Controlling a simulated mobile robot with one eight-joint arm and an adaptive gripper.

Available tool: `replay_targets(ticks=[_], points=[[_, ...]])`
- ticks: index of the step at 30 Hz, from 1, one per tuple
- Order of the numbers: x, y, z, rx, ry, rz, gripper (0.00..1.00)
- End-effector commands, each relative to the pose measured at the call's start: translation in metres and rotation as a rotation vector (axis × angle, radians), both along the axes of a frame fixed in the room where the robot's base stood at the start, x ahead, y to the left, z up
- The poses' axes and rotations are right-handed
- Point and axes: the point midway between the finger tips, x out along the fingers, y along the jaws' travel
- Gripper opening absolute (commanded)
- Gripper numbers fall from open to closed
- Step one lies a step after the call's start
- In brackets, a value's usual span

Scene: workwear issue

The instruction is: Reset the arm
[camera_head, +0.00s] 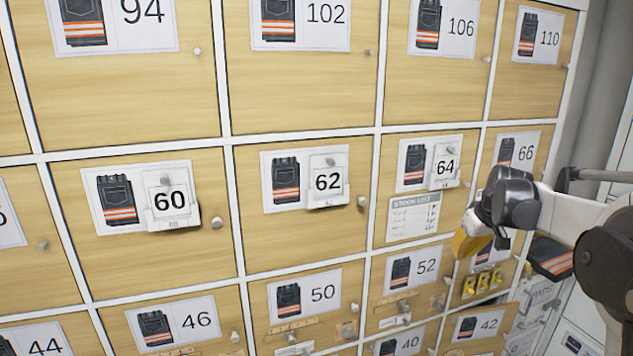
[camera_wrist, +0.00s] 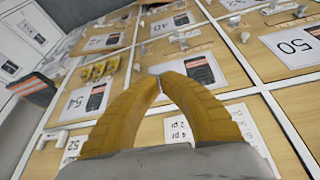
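My gripper (camera_head: 468,244) is at the right in the head view, in front of the lockers near the doors numbered 64 and 66. Its two yellow fingers curve together in the wrist view (camera_wrist: 160,79), with their tips meeting or almost meeting. Nothing shows between them. My arm reaches in from the right edge of the head view, with its dark wrist joint above the fingers.
A wall of wooden locker doors (camera_head: 310,98) with knobs fills the view. A stock list (camera_head: 413,217) hangs below number 64. Yellow items (camera_head: 482,281) and a dark folded garment with orange stripes (camera_head: 551,257) are near my gripper at lower right. Some lower doors carry small fittings.

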Motion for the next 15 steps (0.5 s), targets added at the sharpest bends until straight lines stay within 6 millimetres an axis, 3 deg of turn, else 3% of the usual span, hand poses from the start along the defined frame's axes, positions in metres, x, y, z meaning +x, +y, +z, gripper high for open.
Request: replay_targets(ticks=[3, 7, 11, 15], points=[[-0.047, 0.046, 0.028, -0.003, -0.023, -0.025, 0.00], [-0.102, 0.089, 0.045, -0.004, -0.052, -0.058, 0.00], [-0.163, 0.126, 0.048, 0.001, -0.084, -0.088, 0.00], [-0.229, 0.157, 0.036, 0.011, -0.121, -0.116, 0.00]])
